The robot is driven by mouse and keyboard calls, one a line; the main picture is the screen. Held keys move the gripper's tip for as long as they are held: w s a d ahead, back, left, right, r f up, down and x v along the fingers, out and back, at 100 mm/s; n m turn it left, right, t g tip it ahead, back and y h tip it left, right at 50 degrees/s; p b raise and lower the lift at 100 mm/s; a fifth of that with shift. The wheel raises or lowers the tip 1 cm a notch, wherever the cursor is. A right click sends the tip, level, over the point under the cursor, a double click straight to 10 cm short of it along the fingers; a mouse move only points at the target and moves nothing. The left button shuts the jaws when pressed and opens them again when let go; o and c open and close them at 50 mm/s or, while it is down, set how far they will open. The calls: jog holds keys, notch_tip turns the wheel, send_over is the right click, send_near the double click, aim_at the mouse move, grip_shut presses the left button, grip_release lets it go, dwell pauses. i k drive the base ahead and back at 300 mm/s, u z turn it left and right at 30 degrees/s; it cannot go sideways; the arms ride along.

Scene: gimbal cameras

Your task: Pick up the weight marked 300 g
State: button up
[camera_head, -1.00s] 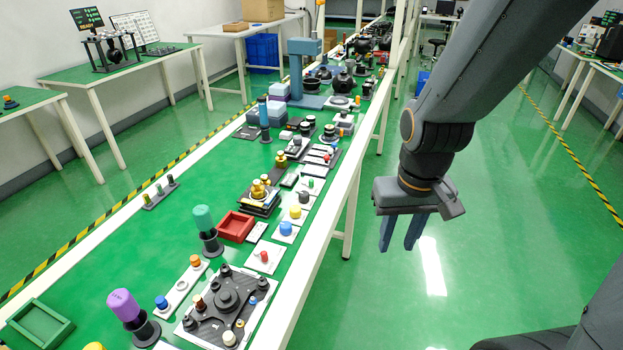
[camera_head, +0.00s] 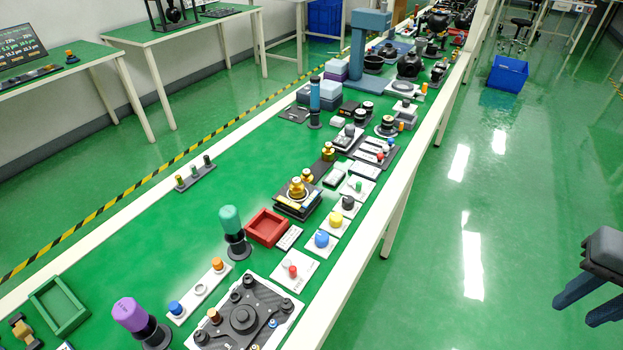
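Brass weights stand on the long green bench. One brass weight (camera_head: 297,187) sits on a dark scale-like device (camera_head: 298,206). A second brass weight (camera_head: 307,175) stands just behind it, and a third brass weight (camera_head: 328,152) is farther back on a dark plate. Their markings are too small to read, so I cannot tell which is the 300 g one. My gripper (camera_head: 577,311) hangs at the lower right over the floor, well apart from the bench. Its two blue fingers are spread with nothing between them.
A red tray (camera_head: 267,240), a green-topped post (camera_head: 231,225), a purple-topped post (camera_head: 133,316) and button plates crowd the bench near the weights. A blue column stand (camera_head: 366,50) rises farther back. Bare green surface lies left of the weights. A blue bin (camera_head: 508,74) stands on the floor.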

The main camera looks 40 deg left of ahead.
aim_at(297, 189)
jog(key=i, duration=1.15)
jog(key=u, duration=3.65)
jog(key=i, duration=0.5)
jog(key=z, duration=0.05)
